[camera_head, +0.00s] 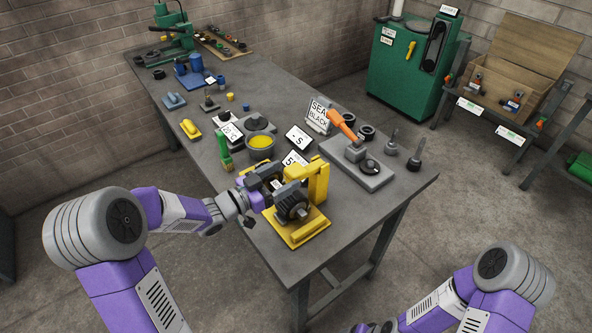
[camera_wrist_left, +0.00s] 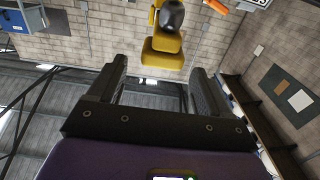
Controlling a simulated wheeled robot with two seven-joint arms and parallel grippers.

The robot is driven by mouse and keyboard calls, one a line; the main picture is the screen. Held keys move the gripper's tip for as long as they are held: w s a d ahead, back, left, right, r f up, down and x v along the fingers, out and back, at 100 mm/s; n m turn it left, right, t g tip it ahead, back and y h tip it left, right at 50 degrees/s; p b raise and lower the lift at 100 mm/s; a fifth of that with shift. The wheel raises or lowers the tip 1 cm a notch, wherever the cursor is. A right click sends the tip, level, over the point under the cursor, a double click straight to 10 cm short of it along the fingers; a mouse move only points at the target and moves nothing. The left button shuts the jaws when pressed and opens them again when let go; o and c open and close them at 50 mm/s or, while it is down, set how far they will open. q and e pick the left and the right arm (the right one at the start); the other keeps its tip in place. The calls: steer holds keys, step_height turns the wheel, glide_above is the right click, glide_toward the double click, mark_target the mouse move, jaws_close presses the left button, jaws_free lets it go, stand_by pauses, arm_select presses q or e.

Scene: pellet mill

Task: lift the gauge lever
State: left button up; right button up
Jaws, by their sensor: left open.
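A yellow stand (camera_head: 318,182) with a yellow base plate (camera_head: 300,234) and a dark ribbed round part (camera_head: 292,208) stands near the table's front edge. I cannot tell for sure which part is the gauge lever. An orange-handled lever (camera_head: 341,124) slants up from a grey base (camera_head: 362,178) to the right. My left gripper (camera_head: 278,184) is open at the left of the yellow stand and hides part of it. In the left wrist view my open fingers (camera_wrist_left: 160,74) have a yellow part (camera_wrist_left: 163,52) with a dark rounded end beyond them; contact is unclear. My right gripper is out of view.
Signs (camera_head: 318,114), a yellow-filled pot (camera_head: 261,146) and a green-handled tool (camera_head: 224,150) stand behind the stand. Dark plungers (camera_head: 414,158) stand at the right table edge. A green cabinet (camera_head: 412,62) and wooden crate (camera_head: 510,75) are beyond. The table's front right is bare.

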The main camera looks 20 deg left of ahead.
mark_target(288, 173)
arm_select(q)
steer(key=x, duration=0.5)
steer(key=shift+f, duration=0.1)
steer(key=shift+c, duration=0.2)
